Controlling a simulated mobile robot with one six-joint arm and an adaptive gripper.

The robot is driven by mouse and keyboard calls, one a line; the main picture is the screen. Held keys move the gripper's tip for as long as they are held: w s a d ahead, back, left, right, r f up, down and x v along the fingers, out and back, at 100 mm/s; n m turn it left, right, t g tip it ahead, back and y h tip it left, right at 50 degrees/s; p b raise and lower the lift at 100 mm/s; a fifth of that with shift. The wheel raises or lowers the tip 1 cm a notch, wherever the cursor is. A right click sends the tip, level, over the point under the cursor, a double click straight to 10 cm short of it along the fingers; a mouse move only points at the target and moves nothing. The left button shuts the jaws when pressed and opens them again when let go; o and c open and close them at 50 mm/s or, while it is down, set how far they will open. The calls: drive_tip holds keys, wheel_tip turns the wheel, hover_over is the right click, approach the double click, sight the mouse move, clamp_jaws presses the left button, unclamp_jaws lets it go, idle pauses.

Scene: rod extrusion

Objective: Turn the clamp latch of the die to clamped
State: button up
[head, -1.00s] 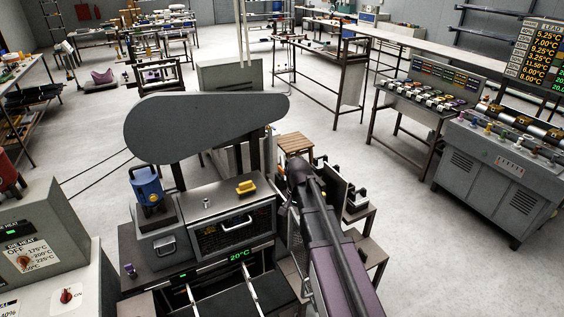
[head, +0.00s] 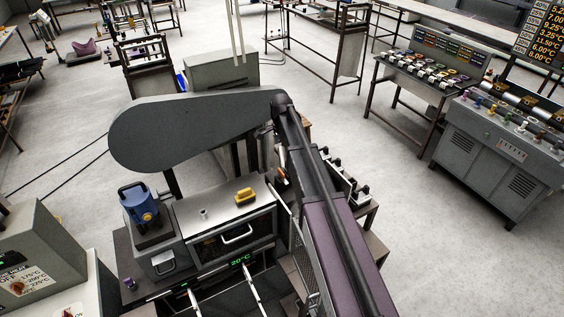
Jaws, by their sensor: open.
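The extruder machine shows in the head view, with a dark grey rounded cover (head: 190,130) above it. No die or clamp latch can be made out for certain; the area right of the machine is partly behind my arm. A small orange part (head: 282,158) shows beside my arm there, too small to identify. My arm rises from the bottom right to an elbow by the cover's right end, and its far links drop behind it. My gripper and its fingers cannot be made out.
A blue hopper-like unit (head: 139,203) and a yellow handle (head: 245,195) sit on the machine top. A green display (head: 241,261) reads 20°C. A grey control cabinet (head: 38,258) stands at left. A grey console (head: 497,152) stands at right, with clear floor before it.

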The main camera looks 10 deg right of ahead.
sight(281, 171)
drive_tip(key=shift+w+r, duration=0.25)
drive_tip(key=shift+w, duration=0.25)
drive_tip(key=shift+f, duration=0.2)
wheel_tip(281, 171, down, 13)
drive_tip(key=b, duration=1.3)
drive_tip(key=shift+f+b, duration=0.2)
drive_tip(key=shift+b, duration=0.15)
drive_tip(key=c, duration=1)
